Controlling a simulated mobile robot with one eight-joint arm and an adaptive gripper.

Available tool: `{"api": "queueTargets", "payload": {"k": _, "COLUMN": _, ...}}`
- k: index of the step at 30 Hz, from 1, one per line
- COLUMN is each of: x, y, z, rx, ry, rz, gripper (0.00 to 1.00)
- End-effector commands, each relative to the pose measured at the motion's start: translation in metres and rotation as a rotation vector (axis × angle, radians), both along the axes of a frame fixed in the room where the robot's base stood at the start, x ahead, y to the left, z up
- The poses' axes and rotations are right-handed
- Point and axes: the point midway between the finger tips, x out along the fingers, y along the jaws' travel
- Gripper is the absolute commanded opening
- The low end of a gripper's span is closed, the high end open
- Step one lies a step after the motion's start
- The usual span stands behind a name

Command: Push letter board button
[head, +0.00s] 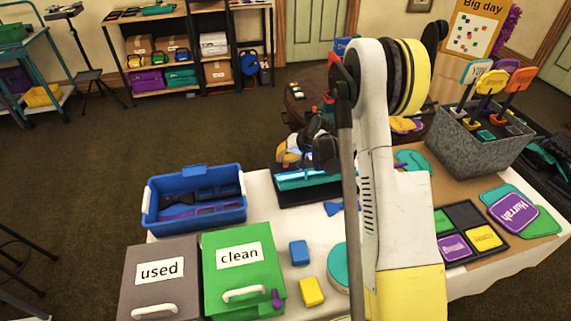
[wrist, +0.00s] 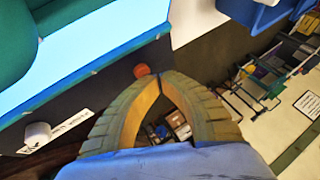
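The letter board (head: 308,179) is on the white-covered table in the head view, partly hidden by my arm. It has a lit pale-blue panel in a teal frame above a dark base. In the wrist view the lit panel (wrist: 75,40) fills the upper left. A round orange-red button (wrist: 142,71) is on the dark base, just beside my fingertips. A white knob (wrist: 38,133) and a white text label are further left on the base. My gripper (wrist: 163,76) has its fingertips together with nothing between them. I cannot tell whether it touches the button.
A blue crate (head: 148,217) stands left of the board. The grey "used" box (head: 160,294) and green "clean" box (head: 240,285) are in front. A blue block (head: 299,252) and yellow block (head: 311,292) lie nearby. A compartment tray (head: 463,212) and grey bin (head: 470,150) are right.

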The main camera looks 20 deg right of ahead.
Motion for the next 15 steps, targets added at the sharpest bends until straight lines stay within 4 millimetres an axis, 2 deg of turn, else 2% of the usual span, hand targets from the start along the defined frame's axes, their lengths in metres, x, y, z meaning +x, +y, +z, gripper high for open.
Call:
{"api": "queueTargets", "payload": {"k": 8, "x": 0.000, "y": 0.000, "z": 0.003, "rx": 0.000, "ry": 0.000, "rz": 0.000, "gripper": 0.00}}
{"api": "queueTargets", "payload": {"k": 15, "x": 0.000, "y": 0.000, "z": 0.027, "rx": 0.000, "ry": 0.000, "rz": 0.000, "gripper": 0.00}}
